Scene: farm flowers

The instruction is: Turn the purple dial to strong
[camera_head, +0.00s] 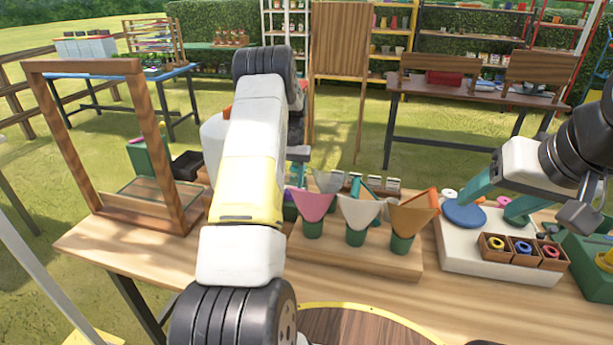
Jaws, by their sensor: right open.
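I cannot make out a purple dial for certain. A small purple patch (290,212) shows beside my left arm, mostly hidden by it. My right gripper (490,210) reaches in from the right, with its two teal fingers apart and nothing seen between them. It is over the white board (455,250), close to a flat blue disc (464,212). My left arm crosses the middle of the view. Only a bit of my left gripper (298,168) shows behind that arm, and its fingertips are hidden. A green box (585,265) with a yellow part stands at the right edge.
Several paper cones in green cups (356,237) stand on a wooden block in the middle. Small wooden boxes with rolls (522,247) sit at the board's front. A wooden frame (100,140) stands at the left. A round wooden plate (360,325) lies at the front.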

